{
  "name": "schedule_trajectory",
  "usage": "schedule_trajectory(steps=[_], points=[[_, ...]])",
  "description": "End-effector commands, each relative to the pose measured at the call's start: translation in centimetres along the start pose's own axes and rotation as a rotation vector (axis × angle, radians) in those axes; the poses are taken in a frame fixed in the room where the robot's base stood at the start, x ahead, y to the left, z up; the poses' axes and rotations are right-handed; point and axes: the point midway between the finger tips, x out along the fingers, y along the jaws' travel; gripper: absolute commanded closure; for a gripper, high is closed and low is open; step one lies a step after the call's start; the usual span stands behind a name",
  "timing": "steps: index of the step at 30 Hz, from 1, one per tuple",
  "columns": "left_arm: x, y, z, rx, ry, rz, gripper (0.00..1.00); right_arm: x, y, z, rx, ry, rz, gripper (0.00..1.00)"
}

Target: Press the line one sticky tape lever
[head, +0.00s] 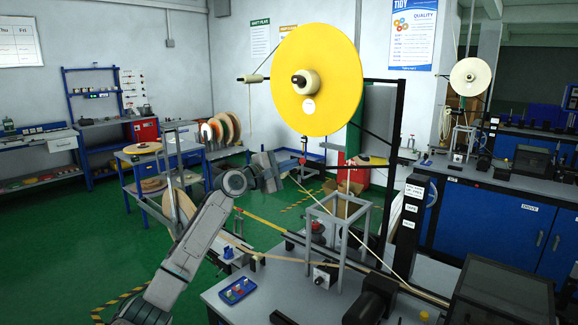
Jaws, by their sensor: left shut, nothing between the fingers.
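A large yellow reel (318,80) stands upright on the payoff stand, with a pale hub at its middle. My left gripper (296,163) comes in from the left, below the reel, shut and empty. A yellow-tipped horizontal piece (370,161) lies further right. I cannot tell which part is the sticky tape lever. My right gripper is not in view.
A grey metal frame (337,235) stands on the bench below the reel, with tape running past it. A blue tray (237,290) lies at the bench's left front. A black post (408,225) rises at right. Green floor (60,240) is open at left.

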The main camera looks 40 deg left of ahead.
Motion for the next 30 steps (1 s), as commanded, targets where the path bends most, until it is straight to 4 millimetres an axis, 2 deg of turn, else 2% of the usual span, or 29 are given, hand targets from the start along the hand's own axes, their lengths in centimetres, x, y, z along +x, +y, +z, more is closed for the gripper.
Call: schedule_trajectory(steps=[17,23,30], points=[[0.1,0.1,0.6,0.104,-0.001,-0.021,1.00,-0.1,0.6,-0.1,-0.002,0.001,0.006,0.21],[0.2,0.1,1.2,0.209,-0.002,-0.042,1.00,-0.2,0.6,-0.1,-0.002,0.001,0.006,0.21],[0.5,0.0,2.3,0.421,-0.002,-0.086,1.00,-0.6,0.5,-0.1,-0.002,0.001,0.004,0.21]])
